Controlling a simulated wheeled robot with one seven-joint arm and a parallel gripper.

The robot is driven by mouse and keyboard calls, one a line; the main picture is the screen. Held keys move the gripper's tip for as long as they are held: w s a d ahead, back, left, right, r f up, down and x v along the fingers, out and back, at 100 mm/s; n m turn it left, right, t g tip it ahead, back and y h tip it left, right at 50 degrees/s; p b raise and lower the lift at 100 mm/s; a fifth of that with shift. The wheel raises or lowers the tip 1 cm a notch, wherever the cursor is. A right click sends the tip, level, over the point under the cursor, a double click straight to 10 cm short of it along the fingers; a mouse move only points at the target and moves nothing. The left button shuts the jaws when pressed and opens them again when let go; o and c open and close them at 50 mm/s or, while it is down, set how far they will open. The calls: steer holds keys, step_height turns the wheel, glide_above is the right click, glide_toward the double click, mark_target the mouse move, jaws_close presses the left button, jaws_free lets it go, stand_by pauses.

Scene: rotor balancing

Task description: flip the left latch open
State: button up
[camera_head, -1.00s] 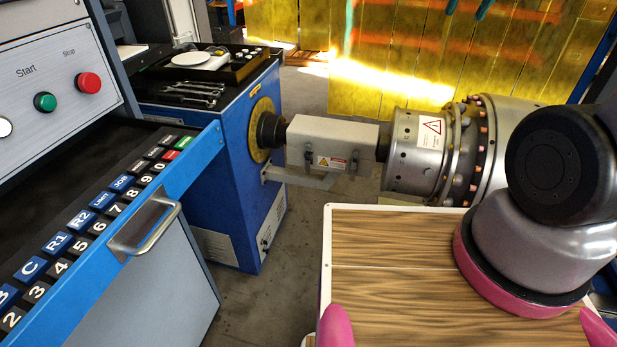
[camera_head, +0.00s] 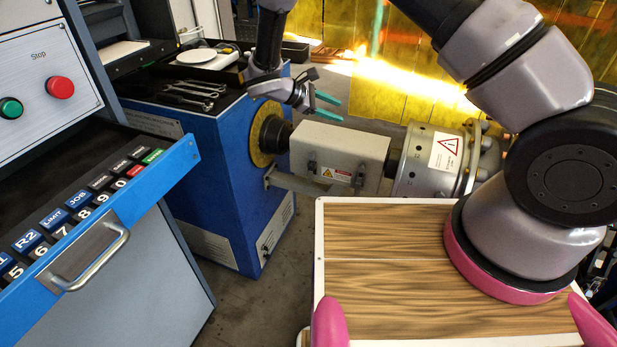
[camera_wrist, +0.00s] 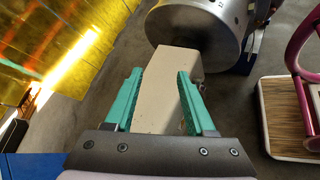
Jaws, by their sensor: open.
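The white-grey box guard (camera_head: 340,148) sits on the shaft between the blue machine and the steel rotor (camera_head: 432,160). Its front face carries two dark latches: the left latch (camera_head: 311,165) and the right latch (camera_head: 358,179). Both look upright, but their exact state is too small to tell. My gripper (camera_head: 334,108) is open and empty, above and behind the guard's left end, apart from the latches. In the wrist view, the guard (camera_wrist: 167,85) lies beyond and between the teal fingers (camera_wrist: 159,74); the latches cannot be made out clearly there.
The blue machine (camera_head: 225,150) stands left of the guard, with wrenches (camera_head: 195,92) and a white dish (camera_head: 197,56) on top. A drawer with number keys (camera_head: 100,255) juts out at left. My wooden-topped base fills the lower right. A yellow curtain (camera_head: 400,70) hangs behind.

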steer(key=s+a+f+n+t, duration=0.1)
steer(key=a+f+n+t, duration=0.2)
steer(key=f, duration=0.4)
steer(key=s+a+f+n+t, duration=0.1)
steer(key=a+f+n+t, duration=0.25)
steer(key=f, duration=0.25)
steer(key=n+t+y, duration=0.5)
steer(key=n+t, duration=0.1)
steer(key=n, duration=0.4)
glide_toward(310, 175)
steer(key=shift+m, duration=0.25)
steer(key=x, duration=0.9)
steer(key=shift+a, duration=0.1)
jaws_close()
steer(key=shift+s, duration=0.1)
